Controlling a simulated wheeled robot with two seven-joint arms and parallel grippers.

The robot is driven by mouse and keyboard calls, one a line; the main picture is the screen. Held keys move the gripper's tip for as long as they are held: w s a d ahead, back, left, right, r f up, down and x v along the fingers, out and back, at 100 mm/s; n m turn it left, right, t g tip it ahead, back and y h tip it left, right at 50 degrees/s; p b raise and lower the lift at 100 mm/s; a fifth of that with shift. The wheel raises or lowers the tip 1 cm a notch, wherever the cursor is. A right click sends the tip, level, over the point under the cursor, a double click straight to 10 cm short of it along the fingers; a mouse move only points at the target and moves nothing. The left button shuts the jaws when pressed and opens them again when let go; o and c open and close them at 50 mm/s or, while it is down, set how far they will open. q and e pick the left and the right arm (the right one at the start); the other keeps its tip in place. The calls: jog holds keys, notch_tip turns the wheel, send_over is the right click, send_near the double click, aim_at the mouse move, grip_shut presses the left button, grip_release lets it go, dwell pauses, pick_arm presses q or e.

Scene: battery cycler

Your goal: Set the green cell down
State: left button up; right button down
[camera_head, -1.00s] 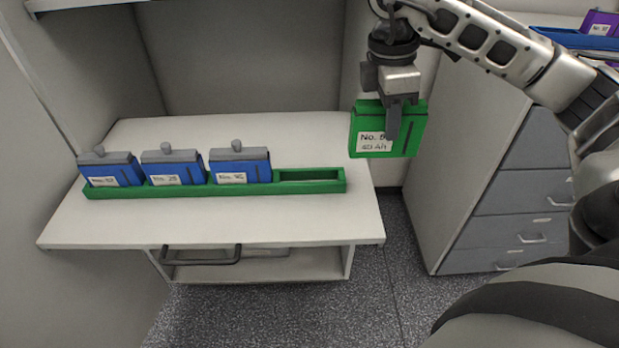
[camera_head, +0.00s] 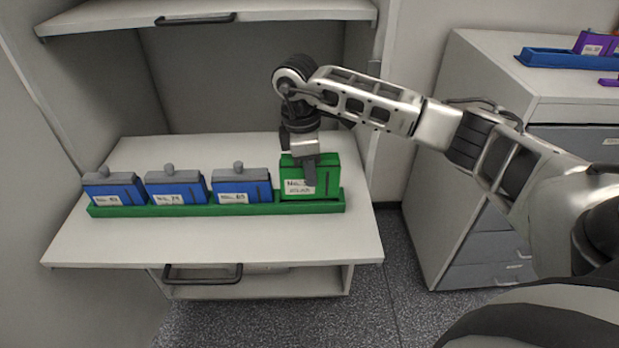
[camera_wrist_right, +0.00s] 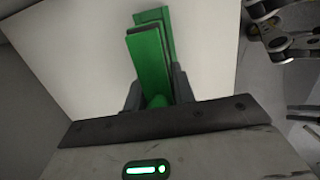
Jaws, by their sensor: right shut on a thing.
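The green cell (camera_head: 322,180) is upright at the right end of the green rack (camera_head: 240,209), at the slot there. Its lower edge meets the rack, but I cannot tell whether it is fully seated. A white label shows on its front. My right gripper (camera_head: 309,172) is shut on the green cell from above. In the right wrist view the green cell (camera_wrist_right: 147,62) stands between the fingers of my right gripper (camera_wrist_right: 157,92), with a strip of the green rack (camera_wrist_right: 152,16) behind it. My left gripper is not in view.
Three blue cells with grey tops, the left (camera_head: 113,188), middle (camera_head: 176,187) and right (camera_head: 241,186), stand in the same rack. The white shelf (camera_head: 210,245) is clear in front. A shelf board (camera_head: 270,14) hangs above. A cabinet (camera_head: 480,85) at right bears a blue rack (camera_head: 565,61).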

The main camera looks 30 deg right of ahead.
aim_at(311, 196)
jog(key=shift+s+a+f, duration=0.1)
jog(key=shift+s+f, duration=0.05)
jog(key=shift+f, duration=0.7)
jog(key=shift+s+a+f, duration=0.1)
jog(key=shift+f, duration=0.7)
jog(key=c, duration=1.2)
grip_release()
jog(key=shift+f, duration=0.15)
jog(key=shift+o, duration=0.2)
jog(key=shift+w+f, duration=0.1)
jog(key=shift+w, duration=0.05)
jog(key=shift+r, duration=0.2)
